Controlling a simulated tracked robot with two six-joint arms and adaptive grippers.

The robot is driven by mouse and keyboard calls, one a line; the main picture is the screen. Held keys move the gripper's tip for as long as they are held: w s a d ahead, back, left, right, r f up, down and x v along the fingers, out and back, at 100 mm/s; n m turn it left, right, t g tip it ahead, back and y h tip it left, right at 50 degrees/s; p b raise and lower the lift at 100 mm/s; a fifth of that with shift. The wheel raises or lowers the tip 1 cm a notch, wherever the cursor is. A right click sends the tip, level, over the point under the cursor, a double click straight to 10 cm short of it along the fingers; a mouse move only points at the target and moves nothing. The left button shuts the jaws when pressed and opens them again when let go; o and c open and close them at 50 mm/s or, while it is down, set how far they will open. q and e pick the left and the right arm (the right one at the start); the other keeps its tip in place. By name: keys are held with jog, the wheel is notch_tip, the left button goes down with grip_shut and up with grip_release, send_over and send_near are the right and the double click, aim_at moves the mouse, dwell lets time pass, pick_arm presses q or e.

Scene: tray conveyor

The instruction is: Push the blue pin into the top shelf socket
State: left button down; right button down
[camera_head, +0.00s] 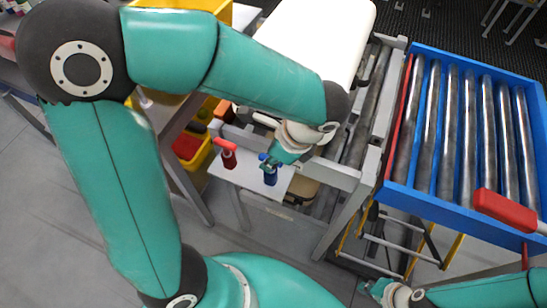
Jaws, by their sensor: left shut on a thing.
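The blue pin (270,178) stands upright at the small white shelf (249,184) below the conveyor's end. My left gripper (270,163) reaches down from the upper right and is shut on the top of the blue pin. The pin's lower end meets the shelf surface, but I cannot tell how deep it sits in a socket. The socket itself is hidden. A red pin (228,155) stands on the same shelf to the left, apart from the gripper. My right gripper (374,289) is low at the bottom edge, far from the shelf; its fingers are too small to judge.
A blue-framed roller conveyor (455,198) with a red-handled part (504,210) fills the right. A white tray-like slab (318,30) lies on the grey conveyor behind my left forearm. Yellow bins (198,165) sit left of the shelf. Grey floor is open at lower left.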

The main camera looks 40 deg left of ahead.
pick_arm(q)
jog(key=shift+r, duration=0.2)
jog(key=shift+s+r+p, duration=0.1)
jog(key=shift+r+p, duration=2.4)
jog(key=shift+r, duration=0.15)
jog(key=shift+r+p, duration=1.85)
jog(key=shift+r, duration=0.2)
jog(key=shift+f, duration=0.1)
